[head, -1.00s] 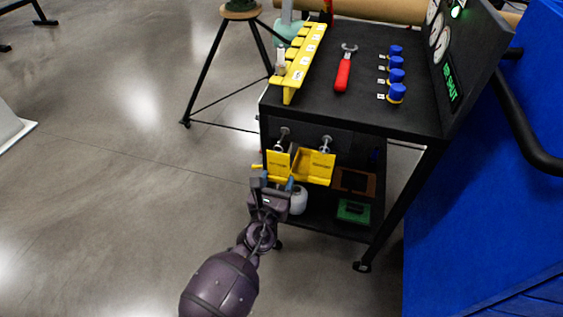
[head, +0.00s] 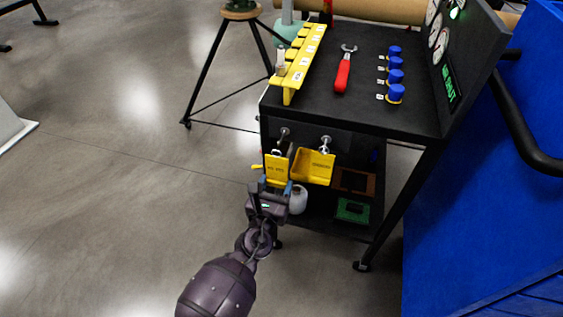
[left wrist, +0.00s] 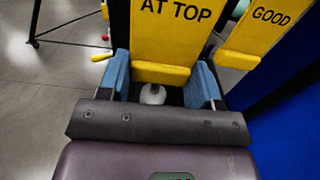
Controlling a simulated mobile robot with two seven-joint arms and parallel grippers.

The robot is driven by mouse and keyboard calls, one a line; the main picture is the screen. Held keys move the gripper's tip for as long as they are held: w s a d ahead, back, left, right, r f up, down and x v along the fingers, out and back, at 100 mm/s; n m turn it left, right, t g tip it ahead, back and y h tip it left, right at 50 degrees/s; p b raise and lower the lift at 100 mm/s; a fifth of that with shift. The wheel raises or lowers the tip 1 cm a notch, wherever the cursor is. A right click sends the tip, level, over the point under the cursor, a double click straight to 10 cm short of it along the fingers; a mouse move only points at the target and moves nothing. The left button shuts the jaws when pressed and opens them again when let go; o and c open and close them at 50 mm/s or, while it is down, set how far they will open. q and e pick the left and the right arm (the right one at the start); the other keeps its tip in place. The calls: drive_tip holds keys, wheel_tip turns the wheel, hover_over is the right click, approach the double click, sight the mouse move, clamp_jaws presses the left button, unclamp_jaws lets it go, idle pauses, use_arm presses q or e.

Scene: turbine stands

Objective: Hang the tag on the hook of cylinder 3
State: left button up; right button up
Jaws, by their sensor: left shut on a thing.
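A yellow tag (head: 277,169) with dark lettering is below the left hook (head: 284,134) on the cart's front. In the left wrist view the tag (left wrist: 170,30) reads "AT TOP". My left gripper (head: 275,187) is shut on its lower lip, with blue fingers (left wrist: 163,80) on either side. I cannot tell whether the tag touches the hook. A second yellow tag (head: 314,167) hangs from the right hook (head: 326,142); its visible word in the wrist view is "GOOD" (left wrist: 271,15). I cannot make out which place is cylinder 3. My right gripper is out of view.
The black cart (head: 365,100) carries a yellow numbered rack (head: 304,62), a red-handled wrench (head: 343,75), several blue knobs (head: 396,75) and a gauge panel (head: 455,60). A white bottle (head: 298,200) stands on its lower shelf. A tripod (head: 215,65) is behind left.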

use_arm(q)
drive_tip(key=shift+v, duration=1.45)
